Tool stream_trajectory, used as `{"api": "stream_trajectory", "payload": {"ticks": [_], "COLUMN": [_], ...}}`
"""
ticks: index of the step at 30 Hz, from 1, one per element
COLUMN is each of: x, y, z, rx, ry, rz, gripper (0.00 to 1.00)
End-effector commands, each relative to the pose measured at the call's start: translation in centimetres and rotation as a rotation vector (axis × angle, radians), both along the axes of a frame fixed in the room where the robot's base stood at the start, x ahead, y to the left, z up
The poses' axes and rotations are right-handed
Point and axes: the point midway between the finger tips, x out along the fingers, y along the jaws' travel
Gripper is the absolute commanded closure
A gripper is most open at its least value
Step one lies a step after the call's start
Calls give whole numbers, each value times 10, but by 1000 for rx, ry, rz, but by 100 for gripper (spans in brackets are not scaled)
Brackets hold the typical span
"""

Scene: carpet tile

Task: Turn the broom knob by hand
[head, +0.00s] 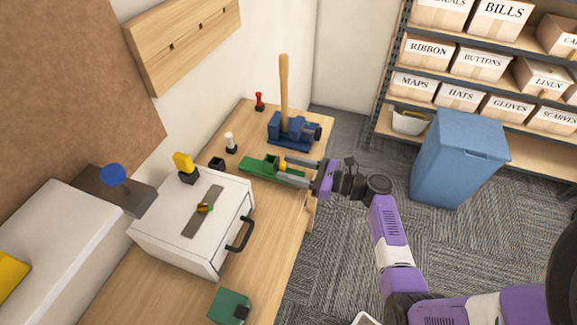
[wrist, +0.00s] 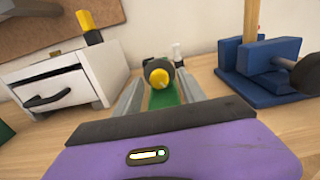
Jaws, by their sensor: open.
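A blue clamp block (head: 284,131) on the bench holds an upright wooden pole (head: 284,85) like a broom handle. A dark round knob (head: 313,132) sticks out of its right side; it also shows at the right of the wrist view (wrist: 308,73). My gripper (head: 284,170) is open over a green fixture (head: 258,166), nearer than the blue block. In the wrist view a dark knob with a yellow centre (wrist: 158,78) sits between my fingers. I cannot tell whether they touch it. No label shows which knob is the broom's.
A white drawer box (head: 190,225) with a black handle stands left of the fixture. Small red (head: 259,102) and white (head: 231,143) pieces stand near the wall. A green block (head: 230,306) lies nearer. A blue bin (head: 459,158) stands on the carpet before labelled shelf boxes.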

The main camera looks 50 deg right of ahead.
Motion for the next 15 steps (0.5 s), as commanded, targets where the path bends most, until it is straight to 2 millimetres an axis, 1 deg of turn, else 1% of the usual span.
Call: {"api": "stream_trajectory", "payload": {"ticks": [3, 10, 11, 15], "x": [5, 6, 6, 6], "y": [2, 2, 2, 2], "z": [0, 0, 0, 0], "rx": [0, 0, 0, 0], "ry": [0, 1, 1, 1], "rz": [0, 0, 0, 0], "gripper": [52, 52, 54, 82]}}
